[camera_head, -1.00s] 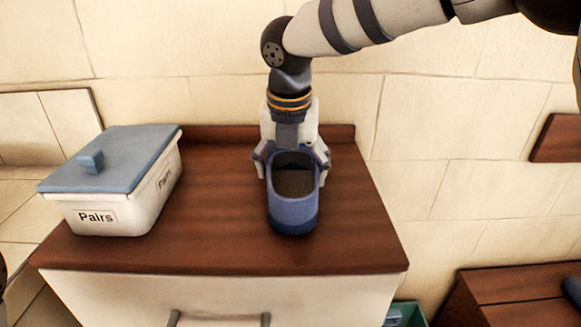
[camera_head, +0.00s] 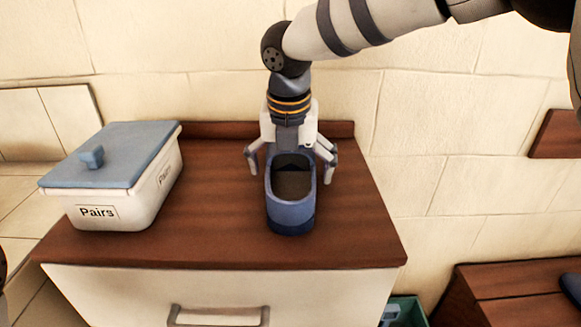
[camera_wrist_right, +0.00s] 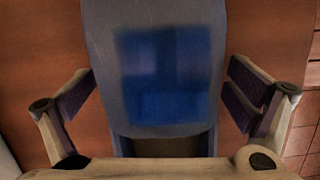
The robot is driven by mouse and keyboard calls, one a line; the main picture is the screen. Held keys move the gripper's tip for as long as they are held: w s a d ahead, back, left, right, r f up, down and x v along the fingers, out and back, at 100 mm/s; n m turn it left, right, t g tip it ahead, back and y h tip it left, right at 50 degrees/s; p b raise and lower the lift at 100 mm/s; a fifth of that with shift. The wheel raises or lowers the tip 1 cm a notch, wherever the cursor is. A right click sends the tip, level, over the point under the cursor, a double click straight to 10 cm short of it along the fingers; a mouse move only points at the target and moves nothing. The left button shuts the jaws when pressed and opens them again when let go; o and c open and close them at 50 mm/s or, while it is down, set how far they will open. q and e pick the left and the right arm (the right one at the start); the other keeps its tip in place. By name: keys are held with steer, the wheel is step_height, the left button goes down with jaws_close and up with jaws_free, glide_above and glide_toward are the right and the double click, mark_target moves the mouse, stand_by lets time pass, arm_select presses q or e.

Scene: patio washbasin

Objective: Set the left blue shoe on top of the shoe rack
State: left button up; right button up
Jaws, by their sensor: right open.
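A blue shoe (camera_head: 291,212) with a dark opening stands upright on the wooden top (camera_head: 225,235) of a white-fronted cabinet, toe toward the front. It also fills the middle of the right wrist view (camera_wrist_right: 155,35), with a darker blue patch on it. My right gripper (camera_head: 291,172) is at the shoe's rear end, its fingers spread on either side. In the right wrist view the fingers (camera_wrist_right: 160,95) stand clear of the shoe, with gaps on both sides. My left gripper is not in view.
A white box marked "Pairs" (camera_head: 120,205) with a blue lid stands left on the same top. A lower brown wooden surface (camera_head: 510,285) at the lower right bears a dark blue object (camera_head: 572,287), cut by the frame. A green container (camera_head: 405,310) shows below.

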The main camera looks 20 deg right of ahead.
mark_target(290, 179)
steer(key=v, duration=1.3)
steer(key=shift+r, duration=0.2)
steer(key=shift+w, duration=0.1)
